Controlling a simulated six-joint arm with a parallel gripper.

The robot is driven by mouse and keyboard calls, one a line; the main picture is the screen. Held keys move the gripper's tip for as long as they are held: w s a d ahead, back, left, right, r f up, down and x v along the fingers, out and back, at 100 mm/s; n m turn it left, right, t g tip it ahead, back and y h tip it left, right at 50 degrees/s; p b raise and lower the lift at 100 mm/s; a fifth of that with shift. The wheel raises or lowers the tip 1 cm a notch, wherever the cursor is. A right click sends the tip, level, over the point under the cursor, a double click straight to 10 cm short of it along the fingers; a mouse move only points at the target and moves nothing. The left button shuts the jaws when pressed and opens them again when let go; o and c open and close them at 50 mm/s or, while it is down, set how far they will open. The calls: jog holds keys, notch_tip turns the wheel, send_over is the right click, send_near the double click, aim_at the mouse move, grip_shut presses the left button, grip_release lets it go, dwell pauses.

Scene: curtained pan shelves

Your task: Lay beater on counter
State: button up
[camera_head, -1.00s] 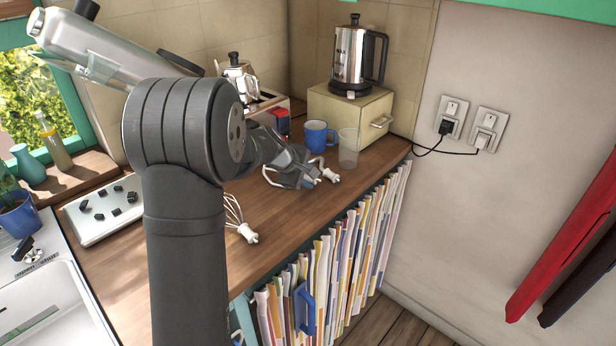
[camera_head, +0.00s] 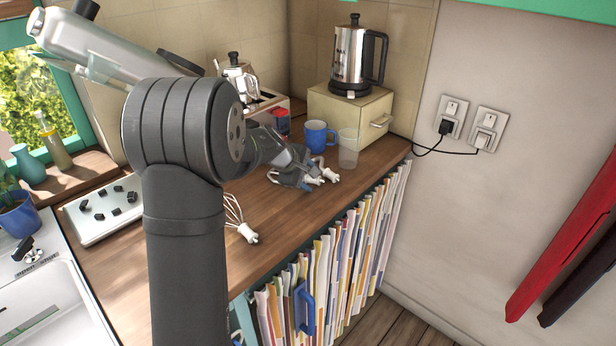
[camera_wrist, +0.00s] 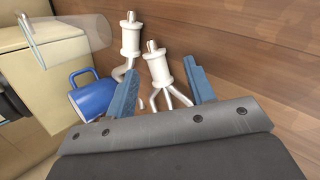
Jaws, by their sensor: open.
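Two white beaters with wire loops lie on the wooden counter (camera_head: 180,285) near the blue mug (camera_head: 315,136). In the wrist view, one beater (camera_wrist: 157,72) has its collar between my blue fingertips, and its wires run back under the gripper body. The second beater (camera_wrist: 131,38) lies just outside the left finger. My gripper (camera_wrist: 161,68) is open, low over the counter. I cannot tell whether a finger touches a beater. In the head view, my gripper (camera_head: 304,182) partly hides these beaters. A third beater (camera_head: 246,232) lies apart, nearer the front edge, partly behind my arm.
A clear glass (camera_head: 349,150) stands beside the mug, in front of a cream box (camera_head: 350,112) carrying a steel kettle (camera_head: 352,58). A hob (camera_head: 103,208) and sink (camera_head: 55,300) are at left. Counter between the third beater and my gripper is clear.

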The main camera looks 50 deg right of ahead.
jog(key=shift+a+f, duration=0.1)
jog(key=shift+a, duration=0.05)
jog(key=v, duration=1.7)
jog(key=shift+r, duration=0.35)
jog(key=x, duration=1.7)
jog(key=shift+f, duration=0.25)
